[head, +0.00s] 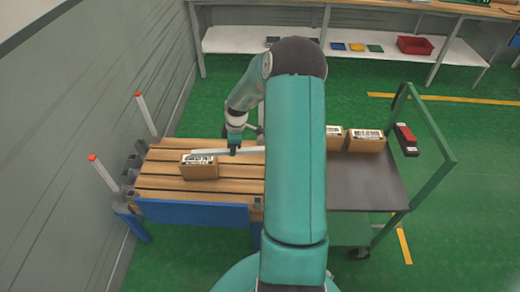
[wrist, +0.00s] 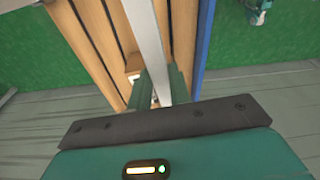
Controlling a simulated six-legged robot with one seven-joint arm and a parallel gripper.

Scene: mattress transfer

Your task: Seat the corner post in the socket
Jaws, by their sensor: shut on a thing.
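My gripper (head: 234,148) is shut on a pale grey corner post (head: 254,150) and holds it lying nearly level above the slatted wooden deck (head: 160,183). In the wrist view the post (wrist: 147,35) runs away from between the gripper fingers (wrist: 162,92). My arm hides part of the post's right side in the head view. Two other posts with orange-red tips (head: 146,115) (head: 106,175) stand at the deck's left corners. Dark grey sockets (head: 141,146) show along the left end.
A cardboard box (head: 199,170) with a label sits on the deck, below the post in the picture. A dark cart (head: 370,185) with a green handle and more boxes (head: 366,141) stands at the right. A grey wall (head: 70,110) borders the left.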

